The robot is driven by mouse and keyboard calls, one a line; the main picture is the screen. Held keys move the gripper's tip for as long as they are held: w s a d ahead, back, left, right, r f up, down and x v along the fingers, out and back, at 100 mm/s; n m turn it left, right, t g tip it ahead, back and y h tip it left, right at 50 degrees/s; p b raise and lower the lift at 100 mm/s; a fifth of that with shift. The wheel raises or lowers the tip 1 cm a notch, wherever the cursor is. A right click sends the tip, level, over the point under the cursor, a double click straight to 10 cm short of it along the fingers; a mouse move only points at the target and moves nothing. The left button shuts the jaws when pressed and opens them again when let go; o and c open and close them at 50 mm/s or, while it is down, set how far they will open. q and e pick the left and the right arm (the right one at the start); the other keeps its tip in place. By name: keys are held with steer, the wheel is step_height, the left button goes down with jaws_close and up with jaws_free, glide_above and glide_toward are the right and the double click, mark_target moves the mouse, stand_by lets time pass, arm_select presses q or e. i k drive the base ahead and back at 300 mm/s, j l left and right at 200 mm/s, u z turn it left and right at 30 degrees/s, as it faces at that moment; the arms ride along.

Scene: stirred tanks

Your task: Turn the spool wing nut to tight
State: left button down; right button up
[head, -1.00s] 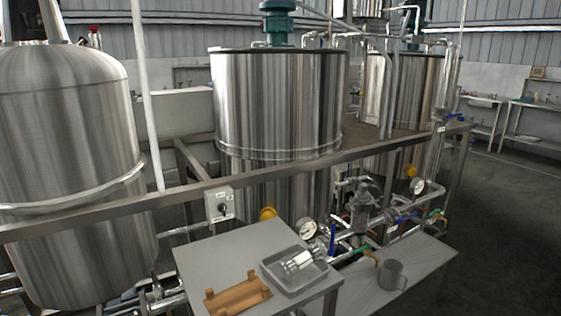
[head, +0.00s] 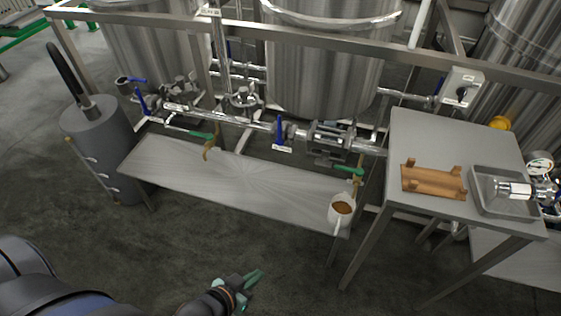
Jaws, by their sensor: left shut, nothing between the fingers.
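My left gripper (head: 256,276) is at the bottom middle, with green fingers, over the floor and in front of the long low shelf. It is shut and empty, apart from all pipework. A short shiny steel pipe piece (head: 514,189), possibly the spool, lies in a grey tray (head: 483,207) on the small table at the right. A clamped steel fitting (head: 331,138) sits in the pipe line behind the shelf. I cannot make out a wing nut on either; it is too small to tell. My right gripper is not in view.
The grey table (head: 405,135) also carries a wooden cradle (head: 433,182). A white mug (head: 340,211) with brown contents stands at the right end of the low shelf (head: 240,176). A grey cylinder (head: 100,145) stands at the left. The floor in front is clear.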

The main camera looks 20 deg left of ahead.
mark_target(324, 162)
steer(key=u, duration=0.3)
steer(key=i+j+u, duration=0.1)
steer(key=j, duration=0.3)
steer(key=i+j+u, duration=0.1)
steer(key=i+j, duration=0.15)
steer(key=j, duration=0.15)
steer(key=i+j+u, duration=0.1)
steer(key=j, duration=0.3)
steer(key=i, duration=0.1)
